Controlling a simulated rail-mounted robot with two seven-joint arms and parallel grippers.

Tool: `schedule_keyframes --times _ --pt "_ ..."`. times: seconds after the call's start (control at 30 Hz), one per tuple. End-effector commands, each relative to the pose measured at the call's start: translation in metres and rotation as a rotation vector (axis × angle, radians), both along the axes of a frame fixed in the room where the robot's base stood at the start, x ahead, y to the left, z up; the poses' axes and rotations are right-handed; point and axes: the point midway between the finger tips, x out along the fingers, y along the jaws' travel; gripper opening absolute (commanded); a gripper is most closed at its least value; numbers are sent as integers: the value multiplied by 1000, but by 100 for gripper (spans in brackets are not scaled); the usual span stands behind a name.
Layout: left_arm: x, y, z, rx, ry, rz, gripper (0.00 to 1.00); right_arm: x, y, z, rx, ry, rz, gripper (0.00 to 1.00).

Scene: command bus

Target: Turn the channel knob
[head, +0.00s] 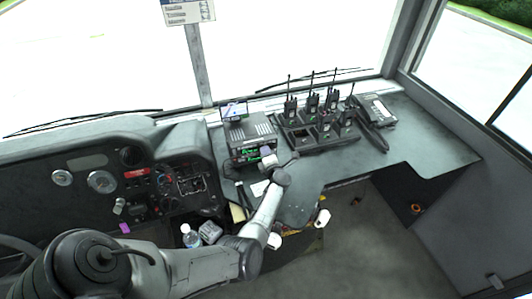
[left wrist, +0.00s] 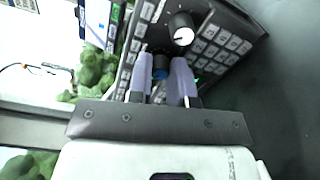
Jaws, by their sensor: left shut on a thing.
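The two-way radio (head: 252,141) stands on the dashboard counter in the head view, its green displays lit. In the left wrist view its front panel (left wrist: 211,59) shows rows of grey buttons and two knobs. One is a large black knob with a white face (left wrist: 182,29). The other is a small blue-faced knob (left wrist: 160,66). My left gripper (head: 268,158) is at the radio's front. In the left wrist view its pale purple fingers (left wrist: 161,76) are on either side of the blue-faced knob and shut on it. The fingers partly hide that knob. My right gripper is not in view.
Several handheld radios (head: 322,131) stand in a charger to the right, with a desk telephone (head: 371,107) beyond them. The instrument panel (head: 180,184) is to the left. A water bottle (head: 190,237) stands below it. The counter's right end is clear.

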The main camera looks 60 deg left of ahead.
Motion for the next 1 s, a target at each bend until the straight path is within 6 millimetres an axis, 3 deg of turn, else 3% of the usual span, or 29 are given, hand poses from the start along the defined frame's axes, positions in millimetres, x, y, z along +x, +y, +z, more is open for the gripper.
schedule_keyframes --times 0.57,0.6,0.67,1.0 --pt "0 0 0 7 24 1 0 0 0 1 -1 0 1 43" --pt "0 0 0 7 24 1 22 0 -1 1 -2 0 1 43" --pt "0 0 0 7 24 1 28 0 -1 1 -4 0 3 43" --pt "-1 -4 1 6 24 0 30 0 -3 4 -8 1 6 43"
